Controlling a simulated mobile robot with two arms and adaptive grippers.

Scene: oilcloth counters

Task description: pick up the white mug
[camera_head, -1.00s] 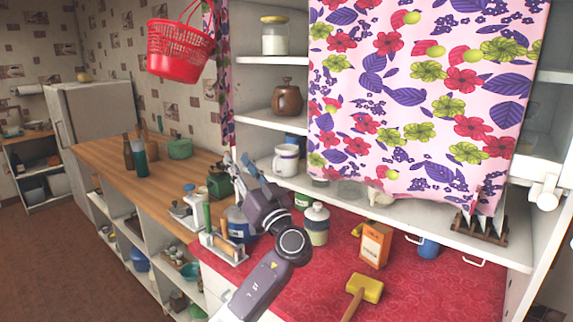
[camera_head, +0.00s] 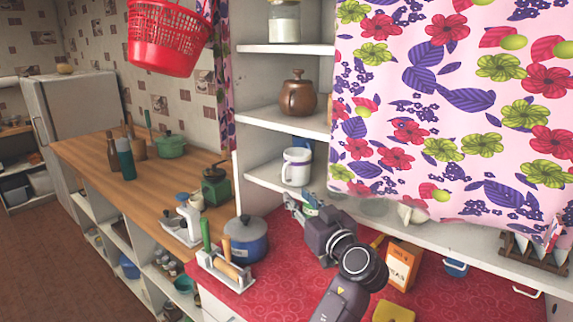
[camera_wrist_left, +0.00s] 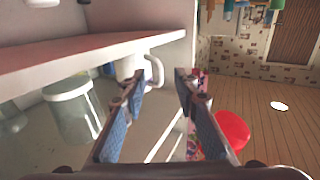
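The white mug (camera_head: 296,167) stands upright on the lower shelf of the open cupboard, left of the flowered curtain. My left gripper (camera_head: 299,203) is just in front of and below the mug in the head view, its fingers partly hidden by its own body. In the left wrist view, the mug (camera_wrist_left: 128,68) appears sideways beyond the fingers, with its handle toward the gap. The left gripper (camera_wrist_left: 160,77) is open there with nothing between its fingers. One finger overlaps the mug's edge; I cannot tell if they touch. My right gripper is not in view.
A brown pot (camera_head: 298,97) stands on the shelf above the mug. The flowered curtain (camera_head: 440,100) hangs close on the right. Below are a blue pot (camera_head: 246,242), a utensil rack (camera_head: 222,265) and an orange box (camera_head: 402,264) on the red counter.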

